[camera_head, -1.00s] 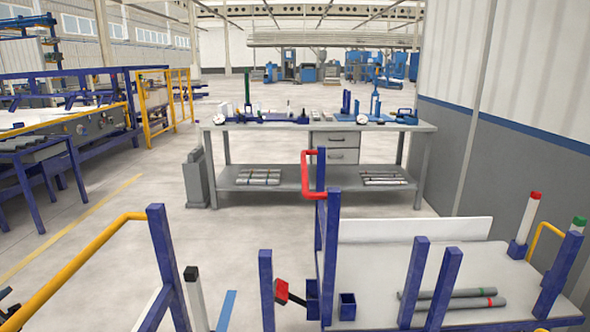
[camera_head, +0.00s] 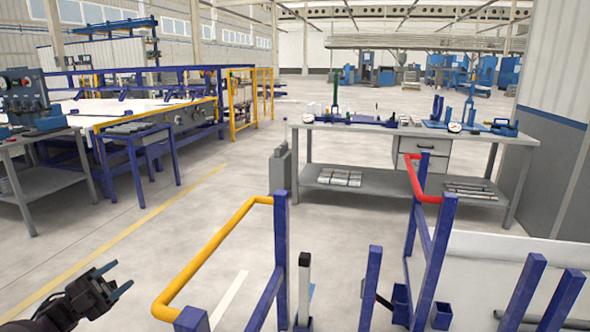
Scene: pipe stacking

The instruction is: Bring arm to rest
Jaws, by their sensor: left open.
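My left gripper (camera_head: 118,280) shows at the lower left in the head view, dark with two blue-grey fingers. It is open with nothing between the fingers, in the air over the bare floor, left of the yellow handle (camera_head: 205,262). My right gripper is out of view. A cart with blue posts (camera_head: 437,262) and a white panel (camera_head: 490,280) stands at the lower right.
A red handle (camera_head: 416,180) tops the cart's blue frame. A grey workbench (camera_head: 350,142) with tools stands behind it. Blue machinery (camera_head: 165,85) and a grey side table (camera_head: 45,165) are at the left. Open floor (camera_head: 190,215) lies between them.

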